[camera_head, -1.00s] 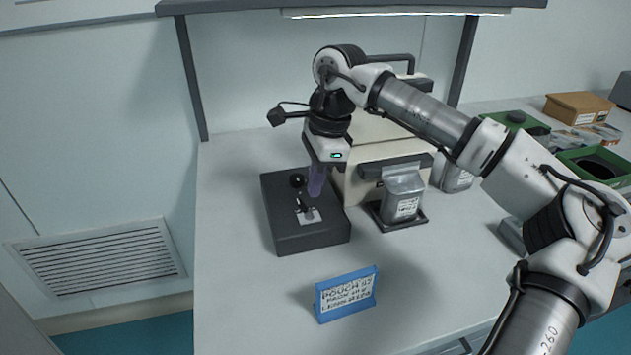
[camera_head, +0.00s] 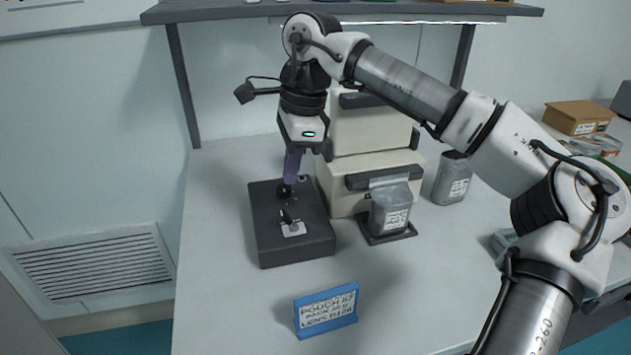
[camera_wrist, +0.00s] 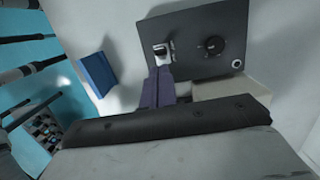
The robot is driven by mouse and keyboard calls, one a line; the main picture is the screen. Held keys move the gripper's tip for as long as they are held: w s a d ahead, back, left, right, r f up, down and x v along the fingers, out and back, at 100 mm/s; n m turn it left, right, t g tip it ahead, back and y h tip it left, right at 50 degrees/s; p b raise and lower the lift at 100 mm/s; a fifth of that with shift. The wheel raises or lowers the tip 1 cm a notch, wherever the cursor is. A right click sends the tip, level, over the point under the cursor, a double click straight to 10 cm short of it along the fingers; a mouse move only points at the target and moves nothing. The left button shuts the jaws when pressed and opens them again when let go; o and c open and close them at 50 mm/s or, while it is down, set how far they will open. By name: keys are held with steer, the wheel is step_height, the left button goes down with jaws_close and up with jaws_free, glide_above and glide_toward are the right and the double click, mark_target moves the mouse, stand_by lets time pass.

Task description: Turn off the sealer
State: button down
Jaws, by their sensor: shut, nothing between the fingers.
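The sealer is a cream machine (camera_head: 345,200) with a dark control box (camera_head: 290,248) in front of its left side. A black lever switch on a pale plate (camera_head: 293,229) sits at the box's near part and leans to the upper left. A round black knob (camera_head: 284,191) is behind it. My gripper (camera_head: 290,180), with purple fingers, is shut and empty, pointing down over the box's back part. In the wrist view, the fingers (camera_wrist: 158,76) reach just below the switch (camera_wrist: 163,52), left of the knob (camera_wrist: 214,45). I cannot tell whether they touch anything.
A grey pouch (camera_head: 391,210) stands at the sealer's front; another pouch (camera_head: 453,178) stands to its right. A blue sign (camera_head: 327,312) stands nearer the front. A shelf (camera_head: 350,10) hangs above. The table left of the box is clear.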

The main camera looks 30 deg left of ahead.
steer(key=s+a+r, duration=0.2)
steer(key=shift+r, duration=0.35)
stand_by(0.4)
